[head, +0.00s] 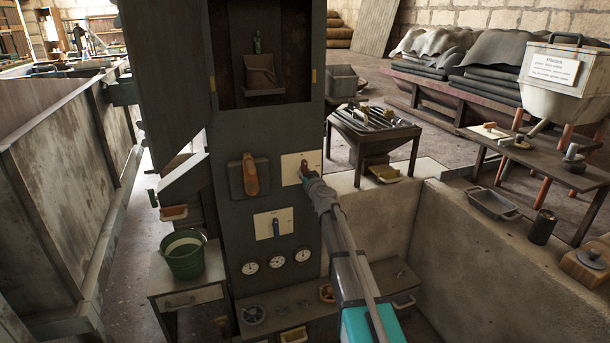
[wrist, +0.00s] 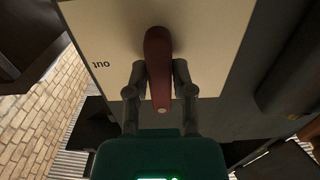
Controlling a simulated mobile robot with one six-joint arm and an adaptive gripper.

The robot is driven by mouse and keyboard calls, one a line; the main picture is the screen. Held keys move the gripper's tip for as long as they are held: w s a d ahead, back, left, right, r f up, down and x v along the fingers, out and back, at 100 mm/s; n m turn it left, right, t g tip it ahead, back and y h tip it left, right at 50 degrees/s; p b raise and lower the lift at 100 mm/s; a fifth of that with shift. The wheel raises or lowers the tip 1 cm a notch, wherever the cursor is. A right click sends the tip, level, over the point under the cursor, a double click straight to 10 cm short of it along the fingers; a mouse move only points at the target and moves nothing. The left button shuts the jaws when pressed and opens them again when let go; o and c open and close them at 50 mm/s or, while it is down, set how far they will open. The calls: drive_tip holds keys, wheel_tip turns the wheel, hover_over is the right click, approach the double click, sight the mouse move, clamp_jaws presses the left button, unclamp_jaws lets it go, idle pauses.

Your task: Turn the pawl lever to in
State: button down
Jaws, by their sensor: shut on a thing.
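The pawl lever (wrist: 158,68) is a dark red handle on a cream plate (wrist: 95,25). In the wrist view it runs from the upper middle down between my gripper's fingers (wrist: 160,92), one on each side and closed against it. Its lighter tip shows below them. The word "out" is printed upside down on the plate, left of the lever; no "in" mark is readable. In the head view the red lever (head: 304,167) shows on the upper right plate of the dark panel, partly hidden by my gripper (head: 309,178).
Left of the plate is a wooden handle (head: 250,174) on a dark block. Below are a blue lever (head: 275,229) on another cream plate and several gauges (head: 276,262). A cabinet door (head: 160,70) hangs open at upper left. A green bucket (head: 183,256) stands at left.

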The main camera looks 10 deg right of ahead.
drive_tip(key=c, duration=0.5)
unclamp_jaws()
drive_tip(key=shift+s, duration=0.15)
drive_tip(key=s, duration=0.4)
drive_tip(key=s+d, duration=0.1)
drive_tip(key=s, duration=0.2)
drive_tip(key=s+d, duration=0.1)
drive_tip(key=s, duration=0.3)
drive_tip(key=shift+s, duration=0.3)
